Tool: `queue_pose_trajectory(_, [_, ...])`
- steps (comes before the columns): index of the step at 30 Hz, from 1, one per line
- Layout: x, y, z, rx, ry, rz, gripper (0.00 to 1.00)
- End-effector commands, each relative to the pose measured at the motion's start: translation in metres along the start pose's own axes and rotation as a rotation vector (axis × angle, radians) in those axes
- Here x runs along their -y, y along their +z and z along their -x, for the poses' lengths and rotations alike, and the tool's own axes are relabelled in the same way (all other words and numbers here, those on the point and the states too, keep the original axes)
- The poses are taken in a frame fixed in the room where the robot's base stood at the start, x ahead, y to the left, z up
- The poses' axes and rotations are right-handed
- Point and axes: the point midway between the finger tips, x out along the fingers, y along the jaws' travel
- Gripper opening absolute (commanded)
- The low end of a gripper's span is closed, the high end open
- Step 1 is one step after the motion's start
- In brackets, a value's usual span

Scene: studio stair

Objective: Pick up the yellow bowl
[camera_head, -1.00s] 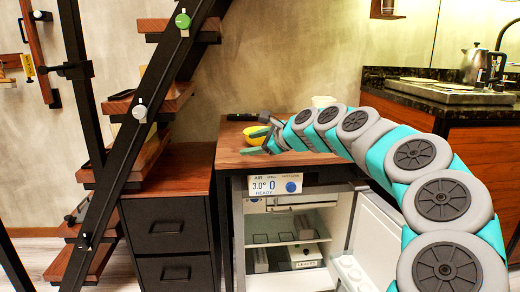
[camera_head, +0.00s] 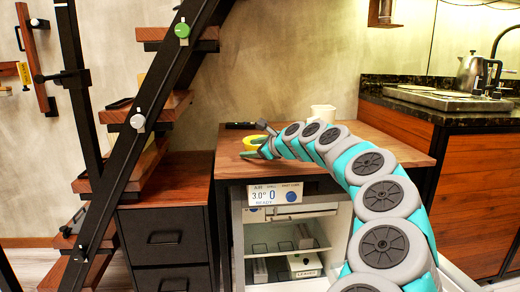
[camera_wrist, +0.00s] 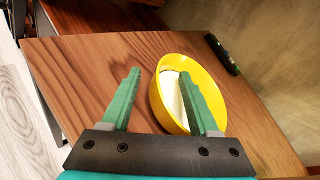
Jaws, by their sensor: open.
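The yellow bowl (camera_wrist: 215,83) sits on the wooden counter top in the wrist view, its white inside partly showing. My gripper (camera_wrist: 160,85) is open and empty in the wrist view, with green fingers spread apart. The right finger overlaps the bowl's opening in the picture, and the near rim passes between the two fingers. I cannot tell whether a finger touches the bowl. In the head view the bowl (camera_head: 254,140) is partly hidden behind my gripper (camera_head: 258,148), at the left part of the counter top.
The wooden counter top (camera_head: 228,166) stands over an open small fridge (camera_head: 285,240). A dark-handled object (camera_head: 240,125) lies behind the bowl. A white cup (camera_head: 323,113) stands at the back. A black-framed stair (camera_head: 130,130) rises at the left.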

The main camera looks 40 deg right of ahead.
Motion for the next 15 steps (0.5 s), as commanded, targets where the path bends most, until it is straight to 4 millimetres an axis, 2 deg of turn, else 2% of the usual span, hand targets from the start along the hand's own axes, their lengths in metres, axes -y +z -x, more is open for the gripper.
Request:
queue_pose_trajectory(8, [-0.0003,0.0003,-0.0015,0.000,0.000,0.001,0.60])
queue_pose_trajectory(15, [-0.0004,0.0004,-0.0014,0.000,0.001,0.001,0.33])
